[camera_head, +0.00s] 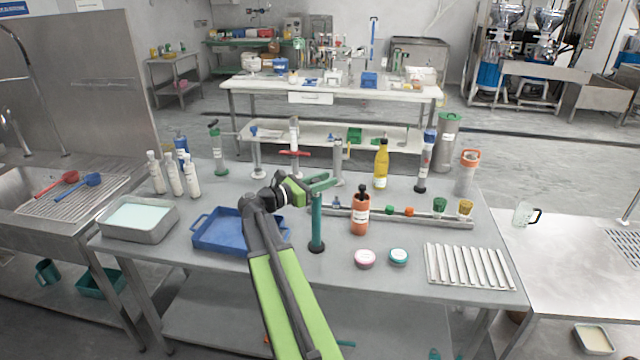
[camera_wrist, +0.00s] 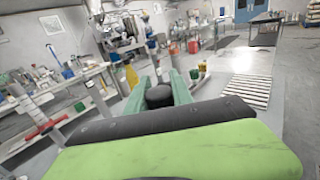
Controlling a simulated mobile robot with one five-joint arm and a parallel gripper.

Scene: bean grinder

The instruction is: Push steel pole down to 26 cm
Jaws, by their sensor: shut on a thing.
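My gripper (camera_head: 322,184) has its green fingers closed at the top of a dark teal upright pole (camera_head: 317,222), which stands on a round black base near the middle of the table. In the wrist view my gripper (camera_wrist: 165,88) shows a black round cap (camera_wrist: 159,96) between its fingers, which looks like this pole's top. A grey steel-looking pole (camera_head: 338,158) stands upright just behind my fingertips. I cannot tell for sure which pole the task means. No height scale is readable.
A blue tray (camera_head: 215,246) lies left of my arm. An orange bottle (camera_head: 361,216) stands close right of the teal pole, with pink (camera_head: 365,259) and teal jars (camera_head: 398,257) in front. A ribbed white rack (camera_head: 470,267) lies at right. A red-handled pole (camera_head: 295,140) stands behind.

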